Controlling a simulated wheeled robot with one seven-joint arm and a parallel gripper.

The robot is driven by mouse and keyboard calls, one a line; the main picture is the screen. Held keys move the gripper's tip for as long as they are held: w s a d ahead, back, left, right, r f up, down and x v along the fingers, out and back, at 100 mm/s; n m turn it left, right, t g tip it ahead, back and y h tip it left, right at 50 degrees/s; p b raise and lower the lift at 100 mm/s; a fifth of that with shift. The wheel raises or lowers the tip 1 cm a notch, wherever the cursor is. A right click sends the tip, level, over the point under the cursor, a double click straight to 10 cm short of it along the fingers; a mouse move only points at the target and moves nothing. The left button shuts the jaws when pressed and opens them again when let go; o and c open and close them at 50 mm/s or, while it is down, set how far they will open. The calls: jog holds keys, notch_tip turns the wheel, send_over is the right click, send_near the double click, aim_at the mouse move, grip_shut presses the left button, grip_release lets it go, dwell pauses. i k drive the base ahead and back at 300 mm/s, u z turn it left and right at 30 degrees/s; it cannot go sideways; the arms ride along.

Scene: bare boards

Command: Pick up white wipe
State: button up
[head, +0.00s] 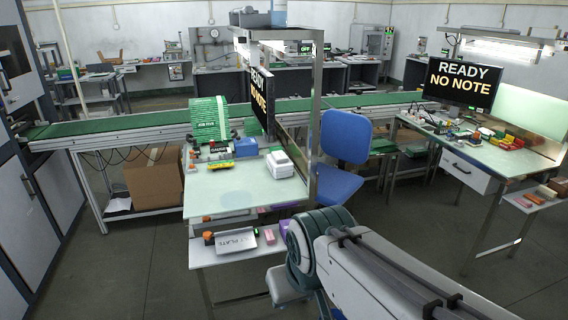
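No item is plainly recognisable as a white wipe. A white box-shaped item (280,163) stands on the pale green top of the near workbench (235,190), at its right side. It is too small in the picture to tell whether this is the wipe or a pack of wipes. My arm reaches in from the lower right in front of the bench, but my gripper does not show. I cannot see anything held.
A green-labelled stack (208,120), a blue box (246,147) and a monitor (262,98) stand on the bench. A lettered plate (233,241) lies on its lower shelf. A blue chair (342,150) stands right of it. A second workbench (500,160) holds many small items.

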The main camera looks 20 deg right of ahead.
aim_at(279, 156)
jog(key=z, duration=2)
jog(key=i, duration=3.9)
jog(key=u, duration=3.35)
jog(key=i, duration=1.3)
